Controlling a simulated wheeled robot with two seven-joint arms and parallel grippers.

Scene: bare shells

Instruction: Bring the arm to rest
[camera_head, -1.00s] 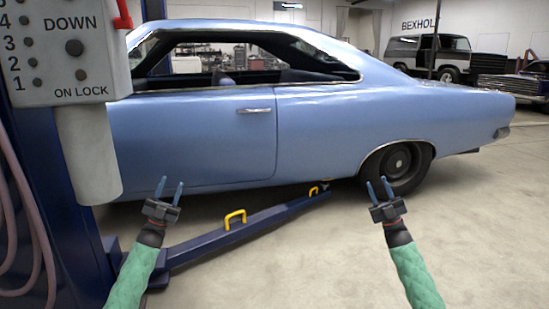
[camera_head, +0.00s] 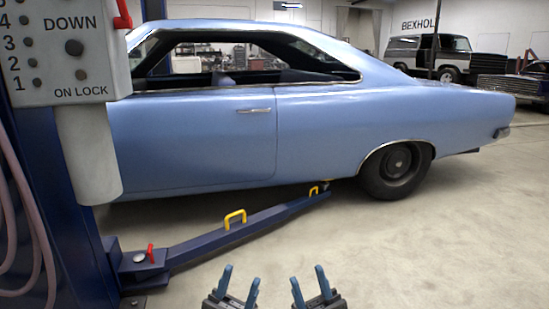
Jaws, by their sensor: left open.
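My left gripper (camera_head: 238,287) is at the bottom edge of the head view, left of centre. Its two blue fingers point up and stand apart, with nothing between them. My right gripper (camera_head: 308,287) is close beside it on the right, also with its blue fingers spread and empty. The two grippers are apart from each other. Both are seen over the bare floor, in front of the blue car. My arms behind the grippers are cut off by the bottom edge.
A blue car (camera_head: 200,140) fills the middle. A dark blue lift arm (camera_head: 215,236) with a yellow handle runs under it. The lift post (camera_head: 55,220) and grey control box (camera_head: 60,55) stand at left. The floor (camera_head: 440,240) at right is clear.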

